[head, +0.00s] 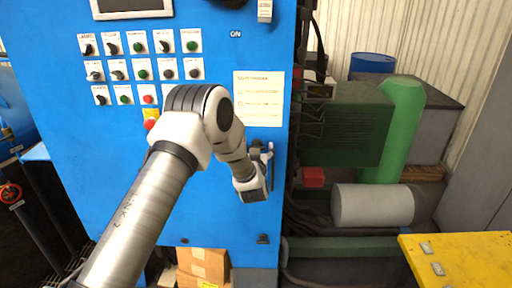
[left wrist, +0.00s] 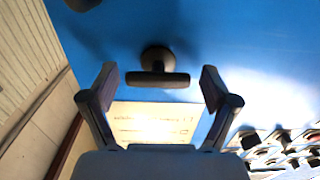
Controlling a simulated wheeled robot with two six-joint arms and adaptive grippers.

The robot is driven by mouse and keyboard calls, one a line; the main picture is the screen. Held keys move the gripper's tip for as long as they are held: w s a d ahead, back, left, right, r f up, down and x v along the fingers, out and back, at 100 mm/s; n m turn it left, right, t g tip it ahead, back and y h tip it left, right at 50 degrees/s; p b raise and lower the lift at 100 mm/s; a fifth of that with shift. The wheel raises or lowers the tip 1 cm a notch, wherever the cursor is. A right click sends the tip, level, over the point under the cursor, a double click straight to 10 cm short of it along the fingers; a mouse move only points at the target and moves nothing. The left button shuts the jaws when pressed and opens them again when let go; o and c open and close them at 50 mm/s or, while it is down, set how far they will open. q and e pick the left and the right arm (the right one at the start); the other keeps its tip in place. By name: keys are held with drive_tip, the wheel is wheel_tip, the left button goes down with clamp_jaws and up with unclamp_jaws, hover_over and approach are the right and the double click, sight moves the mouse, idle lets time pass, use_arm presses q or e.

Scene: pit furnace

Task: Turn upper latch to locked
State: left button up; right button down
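The upper latch is a black T-shaped handle (left wrist: 158,79) on the blue cabinet door. In the left wrist view its crossbar lies level across the picture, with a round base behind it. My left gripper (left wrist: 158,88) is open, one finger on each side of the crossbar, with visible gaps on both sides. In the head view my left gripper (head: 263,156) is at the door's right side below the paper notice. My own arm and wrist partly hide the latch there. My right gripper is in neither view.
The blue cabinet (head: 215,215) carries rows of labelled switches and a paper notice (head: 258,98). A dark fitting (head: 263,239) sits low on the door. Cables, a green motor (head: 345,125) and a grey cylinder (head: 372,205) stand to the right. A yellow surface (head: 465,262) is at lower right.

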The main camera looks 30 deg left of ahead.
use_arm(q)
drive_tip(key=shift+d, duration=0.1)
drive_tip(key=c, duration=1)
drive_tip(key=shift+o, duration=0.2)
drive_tip(key=shift+f+n+b, duration=0.2)
drive_tip(key=shift+n+b, duration=0.1)
drive_tip(key=shift+b, duration=0.4)
drive_tip(key=n+b, duration=0.5)
drive_tip(key=b, duration=0.2)
drive_tip(key=n+b, duration=0.5)
drive_tip(key=b, duration=0.2)
drive_tip(key=n+b, duration=0.5)
drive_tip(key=b, duration=0.2)
drive_tip(key=shift+f+n, duration=0.25)
drive_tip(key=shift+n, duration=0.15)
drive_tip(key=shift+r+n+b, duration=0.15)
drive_tip(key=shift+n+b, duration=0.65)
drive_tip(key=shift+b, duration=0.25)
drive_tip(key=o, duration=1.2)
drive_tip(key=shift+a, duration=0.2)
drive_tip(key=shift+c, duration=0.2)
